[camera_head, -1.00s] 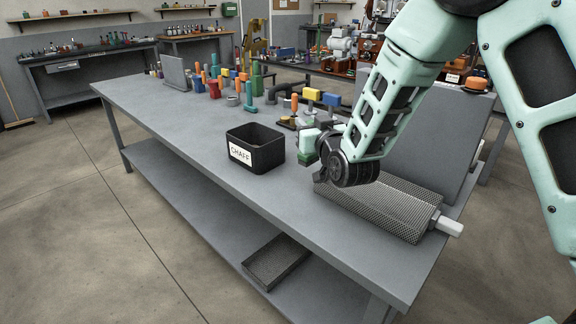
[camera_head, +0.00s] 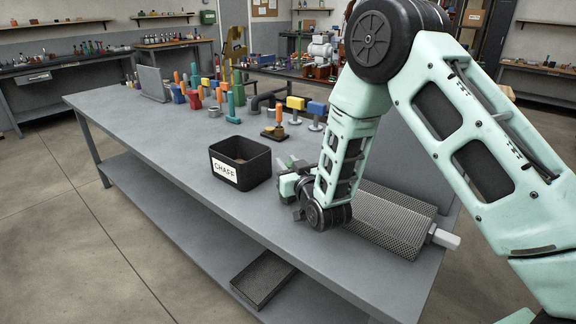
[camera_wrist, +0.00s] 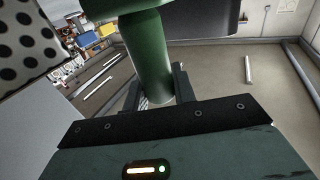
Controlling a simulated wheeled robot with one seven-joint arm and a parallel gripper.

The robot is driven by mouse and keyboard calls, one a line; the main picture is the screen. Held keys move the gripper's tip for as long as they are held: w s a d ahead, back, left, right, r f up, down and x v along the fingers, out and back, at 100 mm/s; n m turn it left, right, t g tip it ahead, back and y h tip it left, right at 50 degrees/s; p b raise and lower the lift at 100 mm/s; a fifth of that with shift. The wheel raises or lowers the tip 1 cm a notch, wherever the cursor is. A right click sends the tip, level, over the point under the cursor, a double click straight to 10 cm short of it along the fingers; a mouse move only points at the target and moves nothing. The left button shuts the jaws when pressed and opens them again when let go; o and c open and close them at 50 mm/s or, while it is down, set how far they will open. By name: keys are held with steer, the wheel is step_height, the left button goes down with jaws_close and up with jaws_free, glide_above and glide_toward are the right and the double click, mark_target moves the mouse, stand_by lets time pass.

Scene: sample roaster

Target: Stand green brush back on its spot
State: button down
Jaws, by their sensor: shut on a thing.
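The green brush (camera_wrist: 150,60) shows in the wrist view as a thick green cylinder with a wider green part at the top edge. My gripper (camera_wrist: 156,92) is shut on the cylinder, one dark finger on each side. In the head view my gripper (camera_head: 290,182) is low over the grey table (camera_head: 190,130), just right of the black bin. A small green part shows there, but I cannot tell brush from gripper. Whether the brush touches the table is hidden. I cannot make out the brush's spot.
The black CHAFF bin (camera_head: 227,175) stands close left of my gripper. An orange-handled tool (camera_head: 277,116), a yellow-topped stand (camera_head: 296,103) and several coloured tools stand farther back. The table's front left is clear.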

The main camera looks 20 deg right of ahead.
steer(key=shift+f, duration=0.2)
steer(key=shift+f, duration=0.1)
steer(key=c, duration=1.1)
jaws_free()
steer(key=shift+c, duration=0.2)
